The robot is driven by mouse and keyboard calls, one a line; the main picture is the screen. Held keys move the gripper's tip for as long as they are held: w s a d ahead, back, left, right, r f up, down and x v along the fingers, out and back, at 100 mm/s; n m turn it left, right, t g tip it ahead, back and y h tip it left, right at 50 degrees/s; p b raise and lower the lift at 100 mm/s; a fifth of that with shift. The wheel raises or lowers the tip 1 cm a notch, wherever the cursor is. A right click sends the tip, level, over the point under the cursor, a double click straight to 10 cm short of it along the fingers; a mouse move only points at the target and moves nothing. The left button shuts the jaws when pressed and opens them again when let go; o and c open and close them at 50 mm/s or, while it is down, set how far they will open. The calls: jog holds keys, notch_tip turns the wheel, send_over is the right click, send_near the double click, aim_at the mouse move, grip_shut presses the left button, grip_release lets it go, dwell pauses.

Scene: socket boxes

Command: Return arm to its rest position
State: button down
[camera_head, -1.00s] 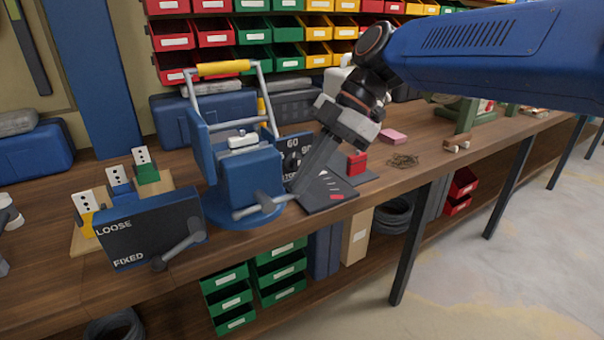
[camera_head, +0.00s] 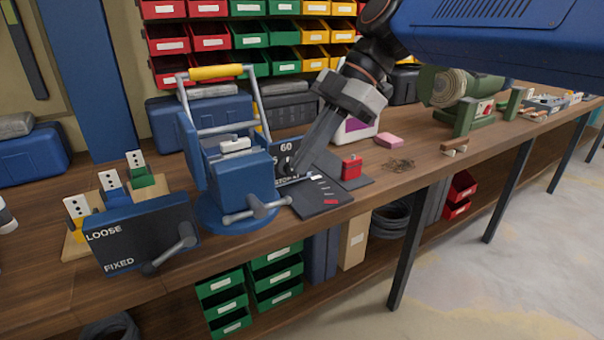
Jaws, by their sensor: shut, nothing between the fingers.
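My blue arm (camera_head: 500,38) reaches in from the upper right. My gripper (camera_head: 299,172) hangs from it over the workbench, tilted down and to the left. Its dark fingers are together with nothing between them. The fingertips appear in front of the dark dial panel marked 60 (camera_head: 287,150), just right of the blue clamp device (camera_head: 246,182) with the yellow handle. I cannot tell whether they touch the panel.
A LOOSE/FIXED box (camera_head: 140,235) with a lever stands at the left. White sockets on blocks (camera_head: 113,182) are behind it. A red block (camera_head: 351,167) and pink block (camera_head: 388,141) lie right of the gripper. Bins (camera_head: 250,32) fill the back. The floor at right is clear.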

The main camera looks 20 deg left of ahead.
jog(key=v, duration=0.7)
jog(key=w+d+f+m+t, duration=0.1)
jog(key=d+f+m, duration=0.15)
jog(key=d, duration=0.25)
jog(key=d+f+m+t, duration=0.1)
jog(key=d+m, duration=0.3)
jog(key=d, duration=0.1)
jog(key=s+d+f+m+t+h, duration=0.1)
jog(key=s+d+f+m+t, duration=0.1)
jog(key=s+d+f+m, duration=0.2)
jog(key=s+d+f+m+t+h, duration=0.2)
jog(key=d+f+m, duration=0.8)
jog(key=d, duration=0.7)
jog(key=s+d+f+m+t+h, duration=0.2)
jog(key=s+d+f+m, duration=0.3)
jog(key=d+f, duration=0.5)
jog(key=shift+s+d+f+m+t, duration=0.4)
jog(key=shift+f+m+t, duration=0.45)
jog(key=shift+m, duration=0.2)
jog(key=shift+a+r, duration=0.1)
jog(key=shift+a, duration=0.05)
